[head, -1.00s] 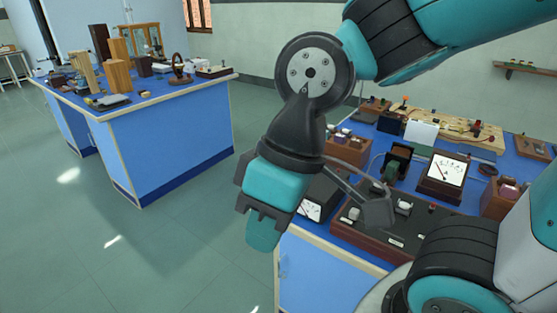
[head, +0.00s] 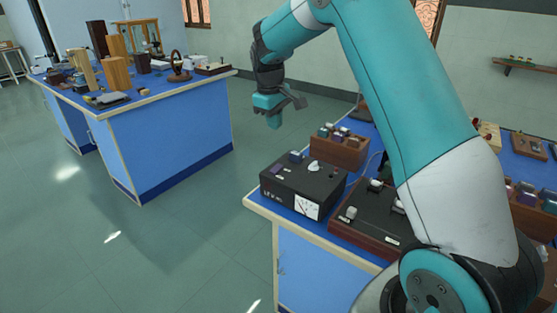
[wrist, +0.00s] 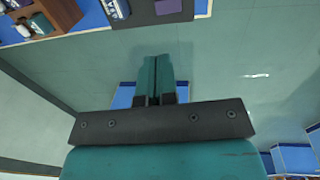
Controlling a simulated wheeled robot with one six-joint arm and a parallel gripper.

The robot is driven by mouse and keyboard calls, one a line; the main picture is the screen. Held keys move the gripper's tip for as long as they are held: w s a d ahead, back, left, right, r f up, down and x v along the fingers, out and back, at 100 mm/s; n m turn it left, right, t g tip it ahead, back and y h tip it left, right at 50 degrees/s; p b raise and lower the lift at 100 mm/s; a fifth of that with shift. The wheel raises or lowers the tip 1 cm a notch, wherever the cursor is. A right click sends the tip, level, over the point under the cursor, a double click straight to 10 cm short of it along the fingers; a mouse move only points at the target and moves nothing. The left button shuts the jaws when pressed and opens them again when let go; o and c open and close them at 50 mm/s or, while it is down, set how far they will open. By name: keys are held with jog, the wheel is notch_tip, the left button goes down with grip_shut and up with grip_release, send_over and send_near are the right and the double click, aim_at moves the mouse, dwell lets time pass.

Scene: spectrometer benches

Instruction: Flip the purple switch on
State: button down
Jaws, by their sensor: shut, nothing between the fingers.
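A small purple switch (head: 277,169) sits on the top left of a black meter box (head: 290,190), which stands at the near left corner of the right-hand bench. Its on or off position is too small to tell. The purple switch (wrist: 168,6) also shows at the top edge of the wrist view. My gripper (head: 273,122) is raised behind and above the box, apart from it, with its fingers pointing down. In the wrist view its teal fingertips (wrist: 157,62) are together and empty, with floor behind them.
A blue-grey piece (head: 295,156) and white knob (head: 314,166) share the box top. A wooden rack (head: 338,150) stands behind; a dark switch panel (head: 365,222) is to the right. My arm hides much of the bench. Floor lies open to the left.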

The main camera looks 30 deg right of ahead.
aim_at(279, 166)
jog(key=f+p, duration=0.1)
jog(key=f, duration=0.3)
jog(key=d+f+p, duration=0.1)
jog(key=f, duration=0.4)
jog(key=f+p, duration=0.1)
jog(key=f, duration=0.3)
jog(key=shift+w+d+f, duration=0.3)
jog(key=shift+d+f, duration=0.1)
